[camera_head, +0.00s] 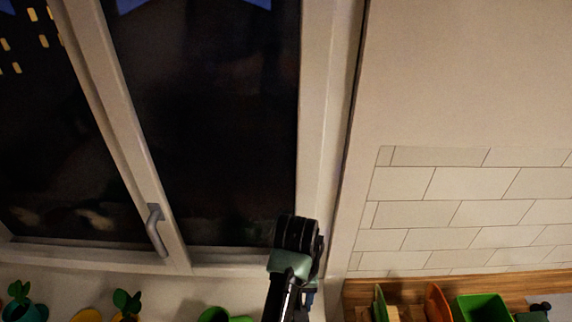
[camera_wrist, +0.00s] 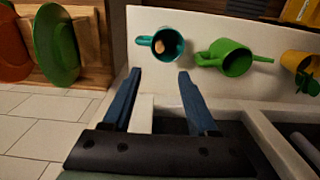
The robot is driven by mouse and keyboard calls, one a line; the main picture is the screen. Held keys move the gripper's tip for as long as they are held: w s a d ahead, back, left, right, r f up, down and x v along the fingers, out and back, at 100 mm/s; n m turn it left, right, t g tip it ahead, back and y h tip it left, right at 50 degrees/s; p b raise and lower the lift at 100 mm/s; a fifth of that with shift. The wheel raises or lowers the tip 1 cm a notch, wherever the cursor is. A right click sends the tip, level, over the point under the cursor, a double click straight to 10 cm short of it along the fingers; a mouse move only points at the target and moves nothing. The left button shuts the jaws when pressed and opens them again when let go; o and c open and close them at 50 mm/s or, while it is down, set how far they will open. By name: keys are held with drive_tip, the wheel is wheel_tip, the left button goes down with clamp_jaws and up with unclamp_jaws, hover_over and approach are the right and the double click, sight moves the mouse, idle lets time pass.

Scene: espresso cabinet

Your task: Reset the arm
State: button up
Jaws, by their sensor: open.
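My gripper (camera_wrist: 158,92) shows in the wrist view with its two blue fingers spread apart and nothing between them. Past the fingertips, a teal cup (camera_wrist: 166,44) with something brown inside stands on a white surface. My arm rises at the bottom middle of the head view, in front of the window's lower right corner. The gripper's fingers cannot be made out in the head view.
A window with a grey handle (camera_head: 156,230) fills the left of the head view. Potted plants (camera_head: 126,303) line the sill. A green watering can (camera_wrist: 228,57) stands right of the cup. A green plate (camera_wrist: 56,44) and a wooden board (camera_wrist: 92,30) stand at left.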

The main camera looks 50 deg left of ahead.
idle(0.4)
drive_tip(key=w+d+r+m+t+y+b, duration=0.1)
drive_tip(key=w+r+m+t+y+b, duration=0.2)
drive_tip(key=w, duration=0.4)
drive_tip(key=w+d+r+t+b, duration=0.1)
drive_tip(key=w+r+t+b, duration=0.25)
drive_tip(key=w+r, duration=0.35)
drive_tip(key=w+d+r+m+t+y+b, duration=0.1)
drive_tip(key=w+d+r+m+t+b, duration=0.15)
drive_tip(key=w+d+r+t, duration=0.5)
drive_tip(key=s+d+r+m+t+h+b, duration=0.1)
drive_tip(key=s+d+r+t+b, duration=0.25)
drive_tip(key=r, duration=0.45)
drive_tip(key=s+d+r+m+t+b, duration=0.1)
drive_tip(key=s+d+r+t+b, duration=0.15)
drive_tip(key=d+r, duration=0.45)
drive_tip(key=s+d+r+m+t+h+b, duration=0.1)
drive_tip(key=s+d+r+t, duration=0.1)
drive_tip(key=s+r, duration=0.4)
drive_tip(key=s+d+r+m+t+h+b, duration=0.1)
drive_tip(key=s+d+r+t+h, duration=0.1)
drive_tip(key=s+r+t, duration=0.3)
drive_tip(key=shift+s+d+r, duration=0.35)
drive_tip(key=shift+d+r, duration=0.15)
drive_tip(key=shift+r, duration=0.3)
